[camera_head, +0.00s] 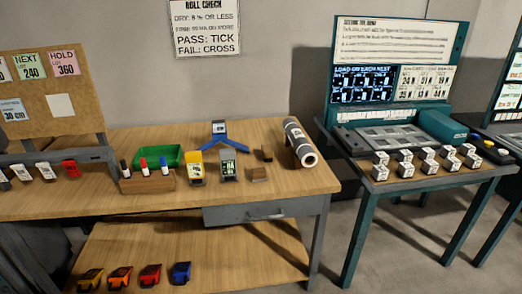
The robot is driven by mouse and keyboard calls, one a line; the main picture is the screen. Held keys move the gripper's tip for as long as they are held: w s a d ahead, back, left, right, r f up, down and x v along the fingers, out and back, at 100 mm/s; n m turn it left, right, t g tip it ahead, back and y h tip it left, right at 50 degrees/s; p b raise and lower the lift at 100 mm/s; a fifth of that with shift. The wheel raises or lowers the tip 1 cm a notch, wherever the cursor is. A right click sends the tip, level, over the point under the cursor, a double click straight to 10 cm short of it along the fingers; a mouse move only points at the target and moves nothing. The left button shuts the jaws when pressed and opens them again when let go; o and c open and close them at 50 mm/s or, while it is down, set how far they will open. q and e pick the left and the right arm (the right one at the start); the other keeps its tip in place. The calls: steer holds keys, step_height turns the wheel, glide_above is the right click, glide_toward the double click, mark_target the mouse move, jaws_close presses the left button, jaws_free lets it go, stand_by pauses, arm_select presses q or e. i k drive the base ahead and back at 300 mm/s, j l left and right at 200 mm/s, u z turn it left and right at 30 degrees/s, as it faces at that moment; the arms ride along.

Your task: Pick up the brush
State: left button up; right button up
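No brush is clearly recognisable in the head view. A small dark brown piece (264,155) and a small brown block (259,174) lie on the wooden table (225,204), left of a grey roll (300,143). Either could be a brush, but they are too small to tell. Neither of my grippers is in view, so nothing is seen touching these pieces.
A yellow device (195,168), a grey meter (228,165), a blue stand (217,134), a green tray (155,156) and a wooden pen block (147,183) crowd the table. A teal bench (430,182) with white-labelled blocks stands right, across a floor gap.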

mark_target(268, 153)
steer(key=i+j+z, duration=0.2)
steer(key=j+z, duration=0.15)
steer(key=j, duration=0.2)
steer(key=i+j+z, duration=0.2)
steer(key=j, duration=0.15)
steer(key=j+z, duration=0.2)
steer(key=i+j, duration=0.05)
steer(key=j, duration=0.05)
